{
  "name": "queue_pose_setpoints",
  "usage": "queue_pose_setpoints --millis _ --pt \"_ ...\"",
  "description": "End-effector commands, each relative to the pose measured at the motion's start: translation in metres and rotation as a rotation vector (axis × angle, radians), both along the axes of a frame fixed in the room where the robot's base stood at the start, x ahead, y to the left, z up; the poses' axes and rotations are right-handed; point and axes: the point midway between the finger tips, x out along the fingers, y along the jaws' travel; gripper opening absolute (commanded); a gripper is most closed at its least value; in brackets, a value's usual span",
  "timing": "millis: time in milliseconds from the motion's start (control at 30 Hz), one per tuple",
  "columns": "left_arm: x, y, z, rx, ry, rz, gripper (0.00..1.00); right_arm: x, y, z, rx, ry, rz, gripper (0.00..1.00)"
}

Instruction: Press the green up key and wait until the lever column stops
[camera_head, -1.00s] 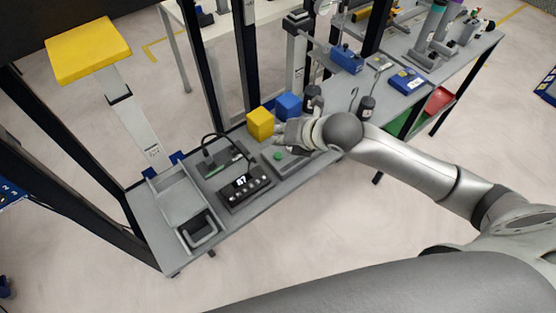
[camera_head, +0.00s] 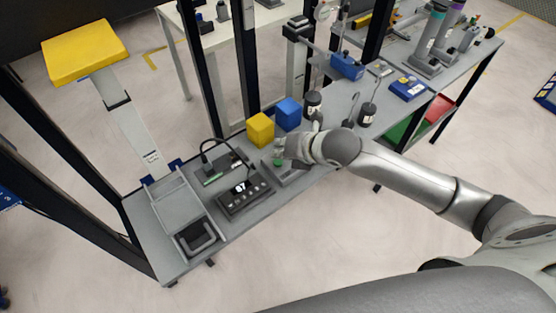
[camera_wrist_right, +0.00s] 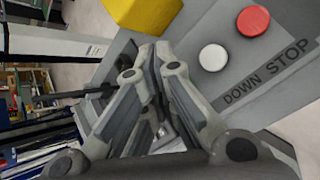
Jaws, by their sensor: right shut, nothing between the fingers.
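The green key (camera_head: 278,162) shows in the head view on a grey key box (camera_head: 290,175) on the bench. My right gripper (camera_head: 280,149) is shut and empty, its tips right at the green key; I cannot tell whether they touch it. In the right wrist view the shut fingers (camera_wrist_right: 155,50) reach the box beside a white key (camera_wrist_right: 213,58), labelled DOWN, and a red key (camera_wrist_right: 253,21), labelled STOP. The green key is hidden there. A grey column (camera_head: 297,65) with a side arm stands behind; I cannot tell if it is the lever column. My left gripper is out of view.
A yellow cube (camera_head: 260,129) and a blue cube (camera_head: 288,113) stand just behind the key box. A black display unit (camera_head: 244,194) and a grey tray (camera_head: 174,203) lie left. Dark weights (camera_head: 367,114) stand right. A yellow-topped post (camera_head: 86,52) rises at left.

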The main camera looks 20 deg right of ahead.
Motion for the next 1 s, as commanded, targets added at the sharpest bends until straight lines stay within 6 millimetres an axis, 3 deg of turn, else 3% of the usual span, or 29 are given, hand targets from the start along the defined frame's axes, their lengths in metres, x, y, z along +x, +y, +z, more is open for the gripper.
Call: queue_pose_setpoints --millis 1000 --pt "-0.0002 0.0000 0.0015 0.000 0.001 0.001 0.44 0.0000 -0.0001 -0.0082 0.000 0.000 0.000 0.00"
